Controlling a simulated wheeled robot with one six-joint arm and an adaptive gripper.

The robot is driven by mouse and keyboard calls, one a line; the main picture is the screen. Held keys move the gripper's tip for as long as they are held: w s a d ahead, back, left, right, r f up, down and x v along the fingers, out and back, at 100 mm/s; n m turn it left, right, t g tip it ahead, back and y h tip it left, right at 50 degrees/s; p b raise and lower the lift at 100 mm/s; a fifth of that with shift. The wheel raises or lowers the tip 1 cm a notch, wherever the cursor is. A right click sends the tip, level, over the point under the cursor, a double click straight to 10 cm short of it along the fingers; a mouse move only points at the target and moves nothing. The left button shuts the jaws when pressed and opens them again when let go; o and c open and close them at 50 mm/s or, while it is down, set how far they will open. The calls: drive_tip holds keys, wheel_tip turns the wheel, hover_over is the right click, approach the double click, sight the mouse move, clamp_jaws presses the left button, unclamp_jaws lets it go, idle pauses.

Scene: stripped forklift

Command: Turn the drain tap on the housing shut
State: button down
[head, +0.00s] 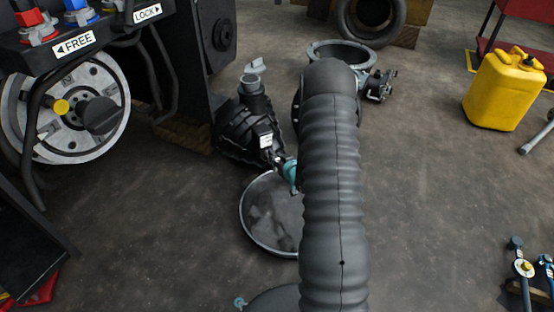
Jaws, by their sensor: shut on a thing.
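The housing (238,132) is a black, ribbed body on the floor left of my arm. It has a grey neck with a pale cap on top and a small white label low on its right side. My gripper (272,156) is small and dark in the head view, at the housing's lower right side just below the label, partly hidden by my arm. It is shut on the drain tap. The tap itself is too small and covered to make out, so its handle angle cannot be told.
A round, shallow pan (262,222) lies below the gripper. A wheel hub (70,130) and FREE/LOCK lever panel stand at left. A flanged grey part (342,50) and tire (372,18) lie behind. A yellow can (503,90) stands right. Floor right of my arm is mostly clear.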

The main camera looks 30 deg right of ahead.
drive_tip(key=shift+d+n+y, duration=0.2)
drive_tip(key=shift+n+y, duration=0.1)
drive_tip(key=shift+y, duration=0.1)
drive_tip(key=w+d+n+g+y, duration=0.1)
drive_tip(key=n+g+y, duration=0.3)
drive_tip(key=n, duration=0.1)
drive_tip(key=w+d+n+g+y, duration=0.1)
drive_tip(key=n+g+y, duration=0.3)
drive_tip(key=n, duration=0.1)
drive_tip(key=w+d+n+g+y, duration=0.2)
drive_tip(key=n+g+y, duration=0.1)
drive_tip(key=n+y, duration=0.1)
drive_tip(key=shift+n+g, duration=0.4)
drive_tip(key=shift+n, duration=0.4)
drive_tip(key=shift+w+a+n+g+y, duration=0.1)
drive_tip(key=shift+w+n+g+y, duration=0.1)
drive_tip(key=shift+n+g, duration=0.35)
drive_tip(key=shift+w+n+g+y, duration=0.1)
drive_tip(key=shift+w+n+g, duration=0.05)
drive_tip(key=shift+n+g, duration=0.35)
